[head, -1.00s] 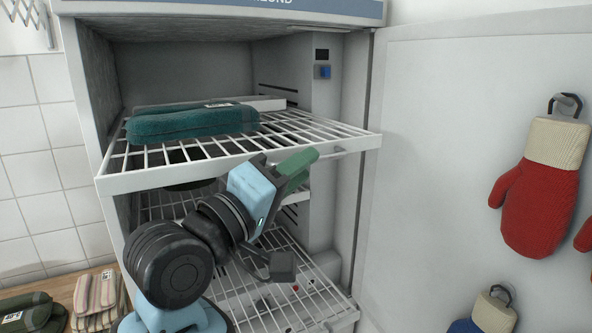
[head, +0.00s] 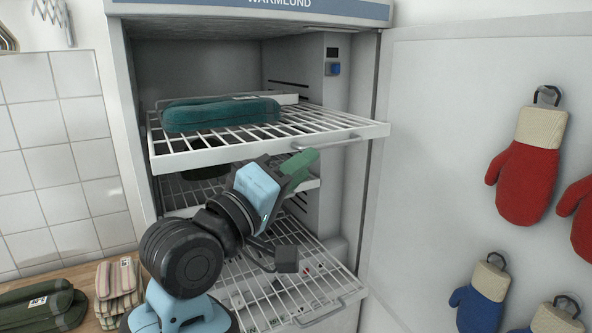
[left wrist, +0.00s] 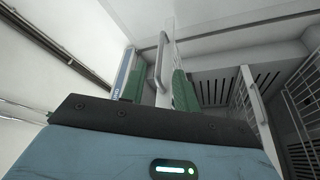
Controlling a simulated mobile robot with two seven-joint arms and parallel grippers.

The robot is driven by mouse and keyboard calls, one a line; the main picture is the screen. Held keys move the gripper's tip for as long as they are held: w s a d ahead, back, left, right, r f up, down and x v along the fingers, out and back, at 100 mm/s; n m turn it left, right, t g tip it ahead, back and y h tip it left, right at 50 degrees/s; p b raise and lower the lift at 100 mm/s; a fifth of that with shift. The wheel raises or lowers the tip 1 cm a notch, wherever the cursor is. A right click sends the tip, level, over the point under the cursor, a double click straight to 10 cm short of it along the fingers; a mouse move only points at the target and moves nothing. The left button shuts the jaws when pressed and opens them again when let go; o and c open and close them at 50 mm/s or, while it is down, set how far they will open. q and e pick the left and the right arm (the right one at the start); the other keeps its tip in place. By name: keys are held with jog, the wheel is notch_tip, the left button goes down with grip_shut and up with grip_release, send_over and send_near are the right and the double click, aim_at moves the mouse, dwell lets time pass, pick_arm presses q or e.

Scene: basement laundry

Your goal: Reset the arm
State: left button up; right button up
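My left gripper (head: 297,168), light blue with green fingers, is raised in front of the drying cabinet (head: 345,200), just below the front edge of the pulled-out top wire rack (head: 215,157). The left wrist view shows its two green fingers (left wrist: 157,88) apart, so it is open. A white bar handle (left wrist: 160,61) shows between them in that view, with no clear contact. The gripper seems empty. The rack's front handle (head: 328,147) is close by in the head view. My right gripper is not in view.
A folded teal cloth (head: 220,114) lies on the top rack. A lower wire rack (head: 275,302) is also out. The open door (head: 440,150) at the right carries red mitts (head: 525,180) and blue mitts (head: 480,305). Folded textiles (head: 118,285) lie on the wooden counter at the lower left.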

pick_arm(q)
jog(key=shift+w, duration=0.1)
jog(key=s+a+f+m+g+y, duration=0.1)
jog(key=s+a+f+g+y, duration=0.15)
jog(key=f, duration=0.85)
jog(key=s+a+f+g+y, duration=0.2)
jog(key=a+f, duration=0.2)
jog(key=f, duration=0.7)
jog(key=s+a+f+m+g+y, duration=0.1)
jog(key=s+a+f+g+y, duration=0.15)
jog(key=f, duration=0.85)
jog(key=s+a+f+m+g+y, duration=0.2)
jog(key=s+a+f+g, duration=0.25)
jog(key=s+f, duration=0.65)
jog(key=s+a+f+m+g+y, duration=0.3)
jog(key=s+a+f, duration=0.3)
jog(key=s, duration=0.8)
jog(key=w+d+f+t+h, duration=0.1)
jog(key=w+d+f+t, duration=0.2)
jog(key=w+f+t, duration=0.3)
notch_tip(320, 180, down, 4)
jog(key=shift+r+t+h, duration=0.1)
jog(key=shift+t+h, duration=0.3)
jog(key=shift+t, duration=0.35)
